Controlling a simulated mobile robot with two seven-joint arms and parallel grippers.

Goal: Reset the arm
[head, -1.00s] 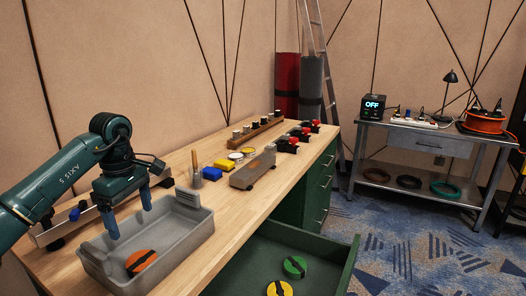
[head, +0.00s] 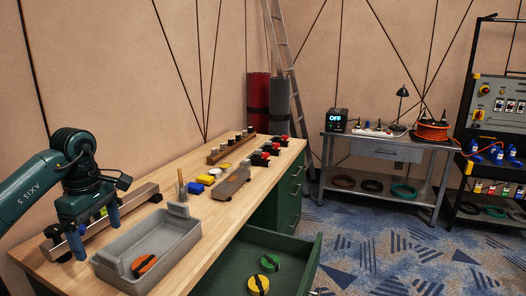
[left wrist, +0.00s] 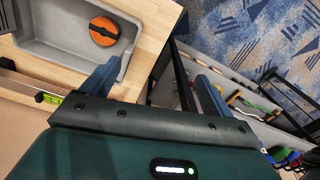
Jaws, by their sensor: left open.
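My left gripper (head: 95,232) is open and empty, with its two blue fingers apart and pointing down. In the head view it hangs at the left, beside the grey bin (head: 187,240) and in front of a long grey rail. An orange round piece with a black bar (head: 145,265) lies in the bin. In the left wrist view the open fingers of the left gripper (left wrist: 158,72) frame the wood table edge and the floor beyond. The bin (left wrist: 62,48) and the orange piece (left wrist: 104,31) show at upper left there. My right gripper is not in view.
The open green drawer (head: 231,262) holds a green piece (head: 270,262) and a yellow piece (head: 258,284). Red-topped parts, a wooden rack (head: 230,150) and a blue block (head: 205,179) stand further along the bench. A metal side table (head: 375,147) and a panel rack (head: 500,105) stand at right.

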